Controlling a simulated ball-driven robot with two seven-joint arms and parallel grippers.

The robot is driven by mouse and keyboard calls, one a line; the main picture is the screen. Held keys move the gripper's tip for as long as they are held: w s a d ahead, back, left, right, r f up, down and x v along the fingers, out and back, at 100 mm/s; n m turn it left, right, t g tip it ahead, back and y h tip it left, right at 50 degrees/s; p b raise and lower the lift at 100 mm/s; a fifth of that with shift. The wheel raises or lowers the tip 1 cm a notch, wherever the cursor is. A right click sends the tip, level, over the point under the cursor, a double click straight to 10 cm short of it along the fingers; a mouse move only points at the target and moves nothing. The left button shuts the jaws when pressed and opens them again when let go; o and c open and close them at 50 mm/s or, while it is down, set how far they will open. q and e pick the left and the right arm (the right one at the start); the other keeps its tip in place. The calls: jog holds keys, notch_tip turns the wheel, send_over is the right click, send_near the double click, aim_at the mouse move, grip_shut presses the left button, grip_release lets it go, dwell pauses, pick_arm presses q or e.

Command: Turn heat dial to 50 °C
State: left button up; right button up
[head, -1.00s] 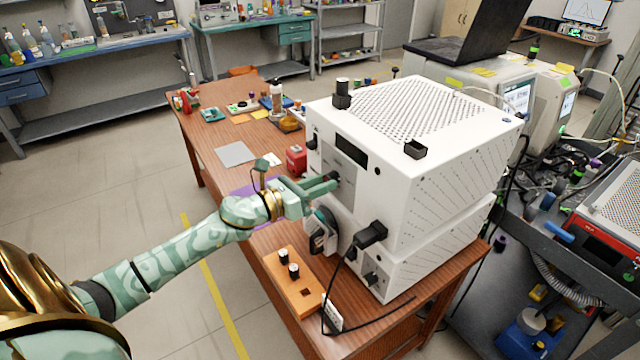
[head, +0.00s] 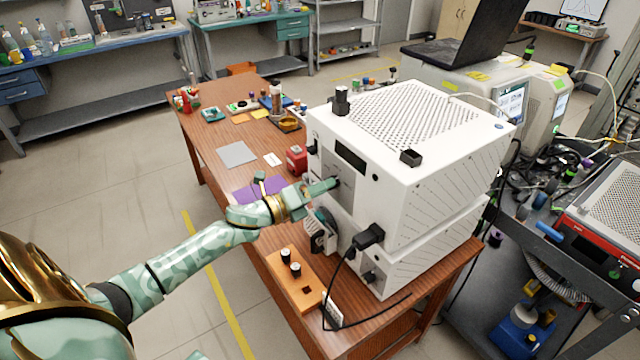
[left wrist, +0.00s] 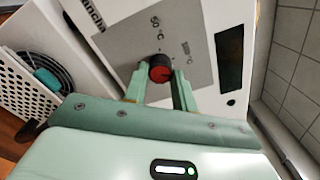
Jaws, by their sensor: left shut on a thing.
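The heat dial (left wrist: 160,70) is a dark round knob with a red face, on a grey panel (left wrist: 135,42) with small temperature marks around it. One mark above the dial looks like 50 °C; where the dial points I cannot tell. My left gripper (left wrist: 160,78) is shut on the dial, one finger on each side of it. In the head view my left gripper (head: 332,184) reaches the front of the white box (head: 400,165) and hides the dial. My right gripper is not in view.
A black plug and cable (head: 368,237) stick out of the box front, right of my gripper. An orange block (head: 294,285) with black knobs lies below on the wooden table (head: 205,140). A red box (head: 296,159) stands just left of the white box.

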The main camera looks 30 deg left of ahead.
pick_arm(q)
jog(key=shift+n+p, duration=4.45)
jog(key=shift+n, duration=5.15)
jog(key=o, duration=1)
jog(key=p+v, duration=0.1)
jog(key=v, duration=1.5)
jog(key=shift+s, duration=0.25)
